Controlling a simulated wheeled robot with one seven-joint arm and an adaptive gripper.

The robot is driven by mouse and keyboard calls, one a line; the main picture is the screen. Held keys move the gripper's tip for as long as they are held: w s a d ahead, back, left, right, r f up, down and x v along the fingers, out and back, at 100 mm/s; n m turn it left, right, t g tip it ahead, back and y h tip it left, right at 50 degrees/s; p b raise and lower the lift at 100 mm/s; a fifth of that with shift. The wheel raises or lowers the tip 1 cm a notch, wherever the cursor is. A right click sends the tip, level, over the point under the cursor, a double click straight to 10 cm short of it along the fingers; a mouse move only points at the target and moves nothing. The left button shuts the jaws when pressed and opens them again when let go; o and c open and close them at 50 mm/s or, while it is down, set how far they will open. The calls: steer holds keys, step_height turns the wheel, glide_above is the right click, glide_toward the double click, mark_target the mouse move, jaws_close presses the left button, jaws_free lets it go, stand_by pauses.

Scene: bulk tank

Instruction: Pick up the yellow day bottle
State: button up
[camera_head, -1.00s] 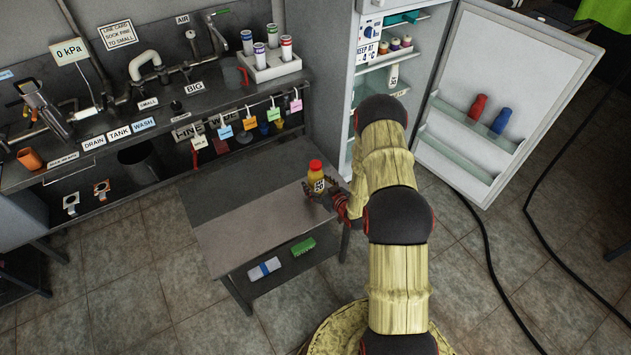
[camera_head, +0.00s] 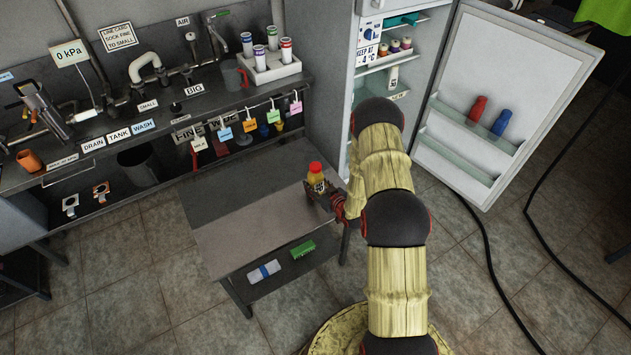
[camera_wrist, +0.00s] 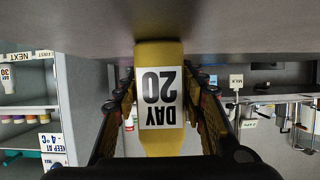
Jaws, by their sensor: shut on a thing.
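The yellow day bottle (camera_head: 316,178) with a red cap stands upright at the right end of the grey metal table (camera_head: 235,235). In the wrist view the yellow bottle (camera_wrist: 160,110) appears upside down, with a white label reading "DAY 20". My gripper (camera_head: 322,194) is at the bottle from the right. In the wrist view its two fingers (camera_wrist: 160,105) are on either side of the bottle, shut on it. The bottle's base is at or very near the table top; I cannot tell whether there is a gap.
The open fridge (camera_head: 385,60) with its door (camera_head: 500,85) swung wide stands behind my arm. A white rack (camera_head: 270,68) of bottles is on the back counter. A green block (camera_head: 303,249) and a white-blue item (camera_head: 264,271) lie on the table's lower shelf. The table top's left part is clear.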

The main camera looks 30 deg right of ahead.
steer(key=c, duration=0.5)
steer(key=shift+c, duration=0.3)
steer(key=shift+r, duration=0.1)
